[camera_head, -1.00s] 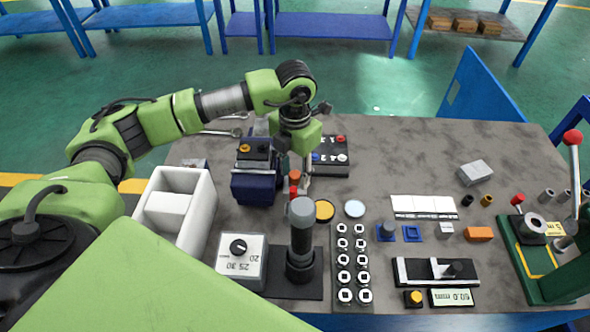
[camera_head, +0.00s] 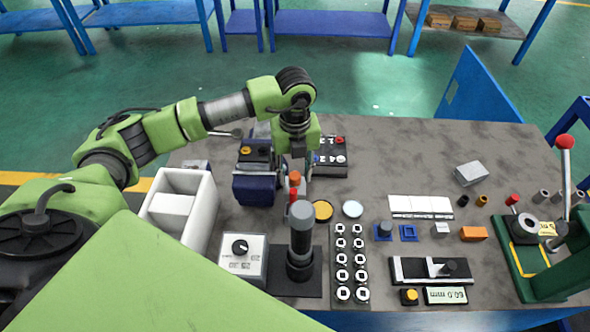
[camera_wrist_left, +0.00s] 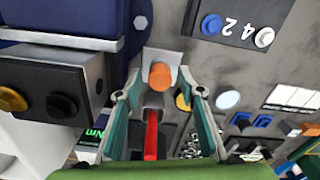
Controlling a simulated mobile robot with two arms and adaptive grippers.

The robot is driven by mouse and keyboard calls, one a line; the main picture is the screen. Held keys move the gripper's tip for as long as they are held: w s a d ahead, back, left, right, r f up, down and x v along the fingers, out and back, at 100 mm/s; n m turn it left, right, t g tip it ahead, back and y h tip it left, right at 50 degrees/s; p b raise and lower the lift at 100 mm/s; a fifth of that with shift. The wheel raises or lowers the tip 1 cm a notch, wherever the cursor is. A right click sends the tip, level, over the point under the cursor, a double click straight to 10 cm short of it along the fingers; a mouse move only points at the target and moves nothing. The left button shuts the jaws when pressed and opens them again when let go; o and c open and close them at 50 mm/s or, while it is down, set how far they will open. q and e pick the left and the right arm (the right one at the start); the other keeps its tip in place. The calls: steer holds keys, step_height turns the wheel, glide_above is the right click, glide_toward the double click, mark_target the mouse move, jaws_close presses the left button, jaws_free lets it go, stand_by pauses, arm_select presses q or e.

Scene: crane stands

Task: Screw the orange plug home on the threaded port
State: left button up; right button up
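The orange plug (camera_head: 295,178) shows just below my left gripper (camera_head: 299,168). In the left wrist view the orange plug (camera_wrist_left: 160,77) is a short cylinder between the two fingers of the left gripper (camera_wrist_left: 161,68). A gap shows on each side of it, so the fingers look open and not closed on it. A grey cylindrical part (camera_wrist_left: 152,101) and a red bar (camera_wrist_left: 151,135) lie in line with the plug in that view. I cannot make out the port's thread or whether the plug touches it. My right gripper is out of view.
A blue block with yellow and black knobs (camera_head: 254,188) stands close left of the gripper. A dark upright post with a grey top (camera_head: 301,232) stands in front. A white bin (camera_head: 204,212) is at the left. Bare table (camera_head: 415,150) lies to the right.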

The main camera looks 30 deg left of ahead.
arm_select(q)
steer(key=shift+n, duration=0.5)
steer(key=shift+r+n+p, duration=0.1)
steer(key=shift+n+p, duration=0.55)
steer(key=shift+n, duration=0.55)
steer(key=shift+n+p, duration=0.3)
steer(key=shift+n, duration=0.8)
steer(key=n+p, duration=0.1)
steer(key=n, duration=0.2)
steer(key=shift+p, duration=0.4)
steer(key=shift+n+p, duration=0.3)
steer(key=shift+n, duration=0.7)
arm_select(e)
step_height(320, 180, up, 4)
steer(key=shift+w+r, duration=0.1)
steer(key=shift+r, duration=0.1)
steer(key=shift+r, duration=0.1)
